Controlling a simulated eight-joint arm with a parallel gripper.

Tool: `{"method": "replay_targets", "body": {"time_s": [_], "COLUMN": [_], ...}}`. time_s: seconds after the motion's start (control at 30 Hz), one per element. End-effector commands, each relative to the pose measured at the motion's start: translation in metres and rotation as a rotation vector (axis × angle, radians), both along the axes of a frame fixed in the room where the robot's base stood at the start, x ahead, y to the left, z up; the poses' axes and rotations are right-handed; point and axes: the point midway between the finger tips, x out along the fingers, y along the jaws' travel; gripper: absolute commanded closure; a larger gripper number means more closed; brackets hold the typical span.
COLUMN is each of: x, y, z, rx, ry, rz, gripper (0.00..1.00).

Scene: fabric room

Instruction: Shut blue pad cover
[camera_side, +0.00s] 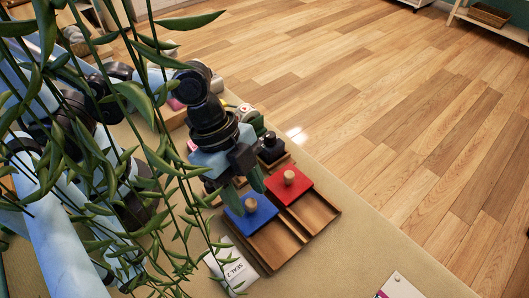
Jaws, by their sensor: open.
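The blue pad cover (258,218) is a flat blue plate with a pale round knob (251,206). It lies over the upper part of a wooden box, whose lower part (276,246) is uncovered. My gripper (247,196) is open, pointing down, with its green fingers close to the blue cover's knob. I cannot tell whether they touch it. Hanging leaves hide part of the arm and the area left of the cover.
A red cover (297,192) with a knob lies on the neighbouring wooden box, with a black cover (270,153) beyond. A white packet marked SEAL 2 (232,271) lies beside the blue box. A white card (400,287) lies at the bottom right. The mat right of the boxes is clear.

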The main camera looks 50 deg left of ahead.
Motion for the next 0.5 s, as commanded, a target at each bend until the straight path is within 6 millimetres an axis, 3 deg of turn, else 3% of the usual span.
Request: {"method": "replay_targets", "body": {"time_s": [0.5], "x": [-0.003], "y": [0.015], "z": [0.036], "rx": [0.000], "ry": [0.001], "rz": [0.003], "gripper": [0.53]}}
